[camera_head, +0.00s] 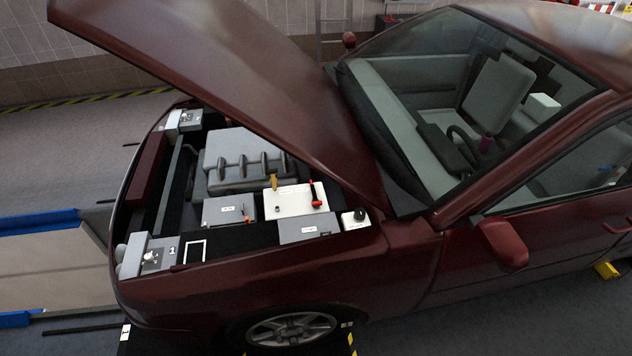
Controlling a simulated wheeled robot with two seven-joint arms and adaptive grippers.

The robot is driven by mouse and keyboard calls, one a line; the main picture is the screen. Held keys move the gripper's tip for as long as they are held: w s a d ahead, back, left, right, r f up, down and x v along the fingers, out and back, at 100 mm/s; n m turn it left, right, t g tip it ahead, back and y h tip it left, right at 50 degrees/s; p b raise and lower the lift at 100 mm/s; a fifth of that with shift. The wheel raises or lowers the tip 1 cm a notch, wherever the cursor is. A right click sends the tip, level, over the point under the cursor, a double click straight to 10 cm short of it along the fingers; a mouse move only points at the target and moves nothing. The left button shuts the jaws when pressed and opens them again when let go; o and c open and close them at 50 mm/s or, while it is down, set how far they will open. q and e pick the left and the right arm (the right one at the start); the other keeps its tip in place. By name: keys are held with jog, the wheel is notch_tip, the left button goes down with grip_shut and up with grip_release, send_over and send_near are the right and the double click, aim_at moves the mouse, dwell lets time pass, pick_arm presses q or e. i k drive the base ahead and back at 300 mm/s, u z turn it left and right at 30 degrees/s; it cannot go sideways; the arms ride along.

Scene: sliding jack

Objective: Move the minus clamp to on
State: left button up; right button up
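A dark red car (470,245) stands with its hood (235,75) raised over the engine bay. A white battery-like box (297,203) sits in the bay at the near right. A red clamp-like part (316,194) stands at its right side. A yellow-brown upright part (274,182) stands at its back left. A small dark post (278,209) shows on its top left. I cannot tell which part is the minus clamp, or whether it is on a post. Neither of my grippers is in view.
A grey box (229,209) and a grey labelled cover (305,228) flank the white box. A white block with a black knob (355,218) sits at the right corner. The grey engine cover (243,160) lies behind. The raised hood hangs over the bay's back and right.

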aim_at(271, 172)
jog(key=z, duration=0.95)
jog(key=i, duration=1)
jog(key=u, duration=0.35)
